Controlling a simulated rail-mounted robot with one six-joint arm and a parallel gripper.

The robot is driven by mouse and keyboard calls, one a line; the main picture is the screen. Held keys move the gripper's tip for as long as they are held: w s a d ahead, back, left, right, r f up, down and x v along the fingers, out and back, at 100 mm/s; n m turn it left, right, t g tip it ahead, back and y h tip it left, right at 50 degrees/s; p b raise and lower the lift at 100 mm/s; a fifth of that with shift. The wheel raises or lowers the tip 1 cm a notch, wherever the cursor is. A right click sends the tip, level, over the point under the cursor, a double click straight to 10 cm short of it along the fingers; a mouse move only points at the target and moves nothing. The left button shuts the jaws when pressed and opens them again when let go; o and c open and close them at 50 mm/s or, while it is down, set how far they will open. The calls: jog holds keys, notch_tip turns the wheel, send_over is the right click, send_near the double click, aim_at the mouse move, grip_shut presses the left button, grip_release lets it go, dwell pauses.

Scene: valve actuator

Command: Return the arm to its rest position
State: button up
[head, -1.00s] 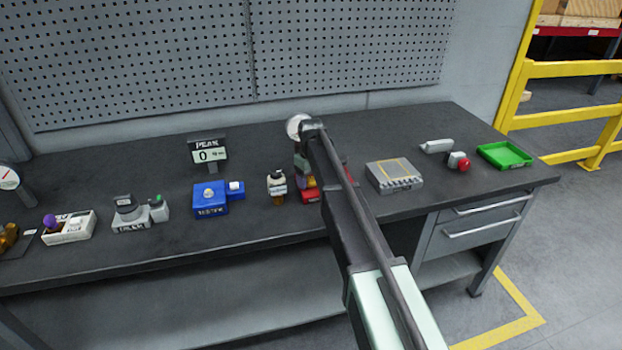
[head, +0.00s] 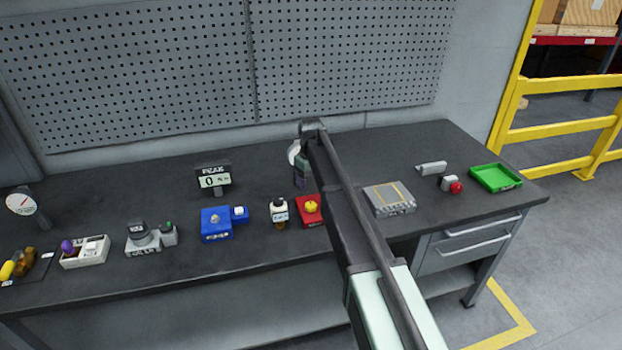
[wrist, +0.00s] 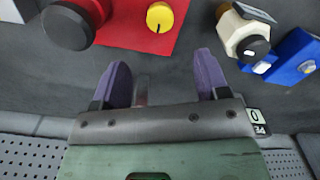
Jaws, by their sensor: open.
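My arm (head: 345,205) reaches out over the workbench (head: 130,185) in the head view, and its end is above the back part of the bench. My gripper (wrist: 162,75) shows in the wrist view with two purple fingers spread apart and nothing between them. In the head view my gripper (head: 300,172) is partly hidden by the arm. The red box with a yellow knob (wrist: 160,17) is ahead of the fingertips in the wrist view, apart from them. The red box (head: 309,216) also shows in the head view.
A bottle (head: 279,213), a blue box (head: 216,223) and a PEAK display (head: 213,180) stand left of the arm. A grey case (head: 389,199), a red button (head: 455,187) and a green tray (head: 495,178) are on the right. A pegboard (head: 345,65) rises behind the bench.

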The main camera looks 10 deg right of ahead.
jog(key=s+m, duration=0.5)
jog(key=s, duration=3.1)
jog(key=shift+s+m, duration=0.2)
jog(key=shift+m, duration=0.1)
